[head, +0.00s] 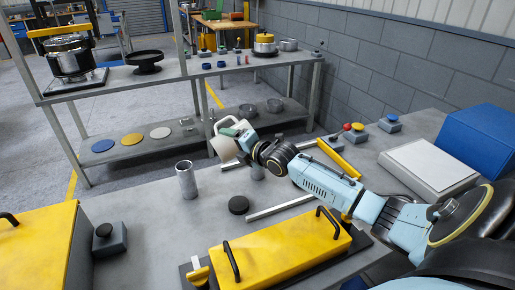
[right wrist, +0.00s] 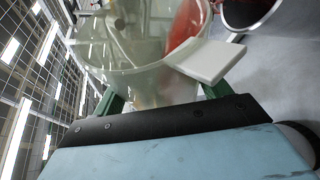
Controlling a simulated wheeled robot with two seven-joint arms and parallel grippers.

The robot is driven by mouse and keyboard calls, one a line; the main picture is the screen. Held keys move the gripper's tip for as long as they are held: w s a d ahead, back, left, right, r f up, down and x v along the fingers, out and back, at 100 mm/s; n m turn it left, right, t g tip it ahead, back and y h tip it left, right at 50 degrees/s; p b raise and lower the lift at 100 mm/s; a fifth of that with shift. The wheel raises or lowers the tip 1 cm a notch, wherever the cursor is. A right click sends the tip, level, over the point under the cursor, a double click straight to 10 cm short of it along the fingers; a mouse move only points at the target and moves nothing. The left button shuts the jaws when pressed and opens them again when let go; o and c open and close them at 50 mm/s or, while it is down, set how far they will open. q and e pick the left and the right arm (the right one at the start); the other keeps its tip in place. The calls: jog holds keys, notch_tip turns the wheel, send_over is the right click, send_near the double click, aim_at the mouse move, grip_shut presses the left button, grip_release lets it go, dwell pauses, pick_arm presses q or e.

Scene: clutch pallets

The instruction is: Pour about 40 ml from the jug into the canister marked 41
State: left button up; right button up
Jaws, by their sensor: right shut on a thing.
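The jug (head: 222,147), pale and translucent, is held up above the far edge of the bench and looks tilted. My right gripper (head: 240,135) is shut on it. In the right wrist view the jug (right wrist: 130,45) fills the top, between green fingers (right wrist: 165,97); a red patch shows at it, and I cannot tell whether this is liquid. A grey metal canister (head: 186,181) stands upright on the bench, below and left of the jug. Another cylinder (head: 258,172) stands partly hidden under my right arm. I can read no number on either. My left gripper is out of view.
A yellow box with black handles (head: 265,257) fills the front. A button box (head: 110,240) stands left. A white-topped box (head: 430,167) and a blue bin (head: 485,140) stand right.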

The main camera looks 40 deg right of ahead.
jog(key=shift+r, duration=0.1)
jog(key=p, duration=0.1)
jog(key=n+p, duration=0.1)
jog(key=shift+w+a+n+g+h+p, duration=0.1)
jog(key=shift+a+n+g+h+p, duration=0.05)
jog(key=shift+n+g+h+p, duration=0.2)
jog(key=shift+f, duration=0.3)
jog(key=shift+r+n+g+h+p, duration=0.25)
jog(key=shift+n+h+p, duration=0.3)
jog(key=shift+p, duration=0.5)
jog(key=shift+f+n, duration=0.15)
jog(key=shift+n, duration=0.15)
